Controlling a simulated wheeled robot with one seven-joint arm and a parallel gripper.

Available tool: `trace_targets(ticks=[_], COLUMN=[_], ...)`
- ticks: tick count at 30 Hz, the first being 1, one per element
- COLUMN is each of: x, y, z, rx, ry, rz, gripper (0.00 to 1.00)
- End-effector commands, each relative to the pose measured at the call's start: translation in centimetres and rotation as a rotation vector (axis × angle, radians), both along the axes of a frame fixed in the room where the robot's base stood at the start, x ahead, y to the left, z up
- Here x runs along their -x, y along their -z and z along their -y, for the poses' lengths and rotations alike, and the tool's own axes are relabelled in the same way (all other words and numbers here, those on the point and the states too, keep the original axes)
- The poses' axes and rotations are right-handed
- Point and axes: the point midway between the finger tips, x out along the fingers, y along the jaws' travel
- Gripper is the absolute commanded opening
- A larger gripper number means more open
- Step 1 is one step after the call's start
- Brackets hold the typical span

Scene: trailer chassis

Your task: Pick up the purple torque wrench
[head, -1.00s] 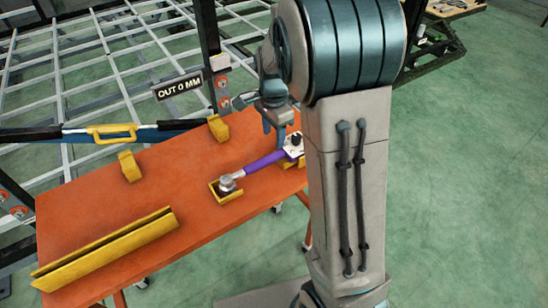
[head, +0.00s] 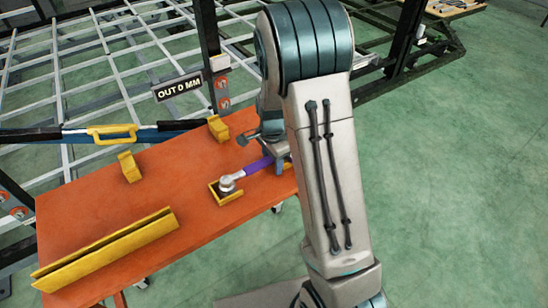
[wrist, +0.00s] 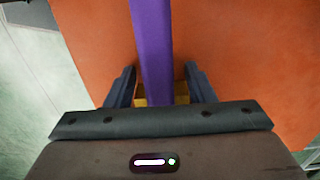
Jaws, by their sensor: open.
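The purple torque wrench (head: 258,165) lies on the orange table, its grey head in a yellow holder (head: 229,197). Its other end is hidden behind my arm in the head view. In the wrist view the purple handle (wrist: 153,50) runs down between the two fingers of my gripper (wrist: 158,88). The fingers are open, one on each side of the handle, with a gap on both sides. In the head view my gripper (head: 273,158) is low at the handle, partly hidden by the arm.
The orange table (head: 85,215) also bears a long yellow angled rail (head: 110,248) and two yellow brackets (head: 129,167) near its far edge. A sign reading "OUT 0 MM" (head: 179,88) hangs by a dark post. The table's middle is clear.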

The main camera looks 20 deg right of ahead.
Motion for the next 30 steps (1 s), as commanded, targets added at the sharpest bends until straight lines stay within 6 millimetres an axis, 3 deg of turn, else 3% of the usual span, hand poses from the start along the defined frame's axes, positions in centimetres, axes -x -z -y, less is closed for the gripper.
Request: trace_targets(ticks=[2, 3, 8, 20, 26, 30], x=[0.0, 0.0, 0.0, -0.1, -0.1, 0.1], y=[0.0, 0.0, 0.0, -0.5, -2.3, -4.6], z=[0.0, 0.0, 0.0, 0.0, 0.0, 0.4], rx=[0.0, 0.0, 0.0, 0.0, 0.0, 0.0], ry=[0.0, 0.0, 0.0, -0.001, -0.002, 0.003], rz=[0.0, 0.0, 0.0, 0.002, 0.004, 0.005], gripper=[0.49, 0.44, 0.0, 0.0, 0.0, 0.0])
